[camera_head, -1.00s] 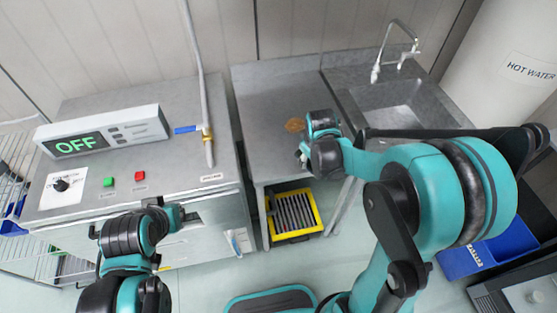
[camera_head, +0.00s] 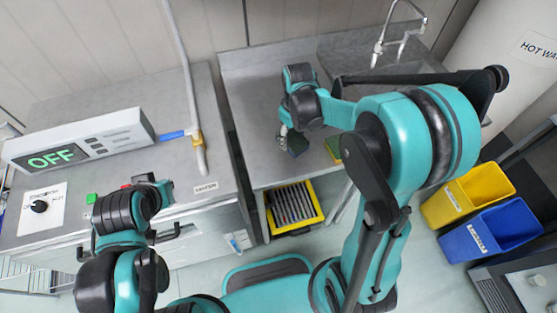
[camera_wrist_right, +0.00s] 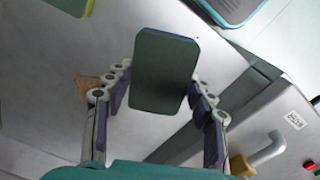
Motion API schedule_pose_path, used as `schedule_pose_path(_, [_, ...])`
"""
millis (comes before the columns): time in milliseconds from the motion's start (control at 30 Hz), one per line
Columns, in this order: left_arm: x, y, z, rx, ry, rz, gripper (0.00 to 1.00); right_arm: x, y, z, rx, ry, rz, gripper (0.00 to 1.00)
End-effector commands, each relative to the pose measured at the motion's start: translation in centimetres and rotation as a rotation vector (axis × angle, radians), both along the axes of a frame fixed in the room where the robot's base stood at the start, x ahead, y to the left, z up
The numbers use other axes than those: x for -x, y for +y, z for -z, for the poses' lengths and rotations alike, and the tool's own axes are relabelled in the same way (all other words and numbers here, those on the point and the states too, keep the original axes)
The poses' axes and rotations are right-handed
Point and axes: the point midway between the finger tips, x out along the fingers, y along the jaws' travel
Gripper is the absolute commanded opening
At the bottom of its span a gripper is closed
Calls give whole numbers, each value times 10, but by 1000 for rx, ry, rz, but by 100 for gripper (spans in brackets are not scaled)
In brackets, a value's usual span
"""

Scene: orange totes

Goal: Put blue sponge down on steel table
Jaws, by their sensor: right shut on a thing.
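The blue sponge (camera_wrist_right: 165,72) is a flat block with a dark grey-green face and a thin blue edge in the right wrist view. My right gripper (camera_wrist_right: 161,98) is shut on it, with a finger on each side. In the head view the sponge (camera_head: 297,143) shows dark below my right gripper (camera_head: 286,133), over the front part of the steel table (camera_head: 252,105). I cannot tell whether it touches the tabletop. My left gripper (camera_head: 167,190) is by the front of the steel machine; its fingers are not clear.
A green and yellow sponge (camera_head: 333,148) lies on the table right of the held one. A brown patch (camera_wrist_right: 95,83) marks the tabletop. A sink tap (camera_head: 400,40) stands behind. A yellow-rimmed crate (camera_head: 317,203) is below. Yellow (camera_head: 467,193) and blue (camera_head: 490,235) bins stand right.

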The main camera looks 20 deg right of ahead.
Motion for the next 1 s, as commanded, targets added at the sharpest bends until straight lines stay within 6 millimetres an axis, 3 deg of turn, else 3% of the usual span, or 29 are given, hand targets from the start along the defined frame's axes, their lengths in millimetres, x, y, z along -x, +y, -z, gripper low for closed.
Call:
schedule_pose_path(100, [0, 0, 9, 0, 0, 0, 0, 13, 25, 20, 0, -1, -5, 31])
schedule_pose_path(300, [0, 0, 15, 0, 0, 0, 0, 26, 49, 35, 1, -1, -2, 31])
schedule_pose_path(467, [0, 0, 18, 0, 0, 0, 0, 28, 53, 42, 0, -1, 1, 31])
schedule_pose_path(700, [0, 0, 32, 0, 0, 0, 0, 27, 52, 77, 0, -1, 1, 31])
schedule_pose_path(1000, [0, 0, 32, 0, 0, 0, 0, 27, 52, 77, 0, -1, 1, 31])
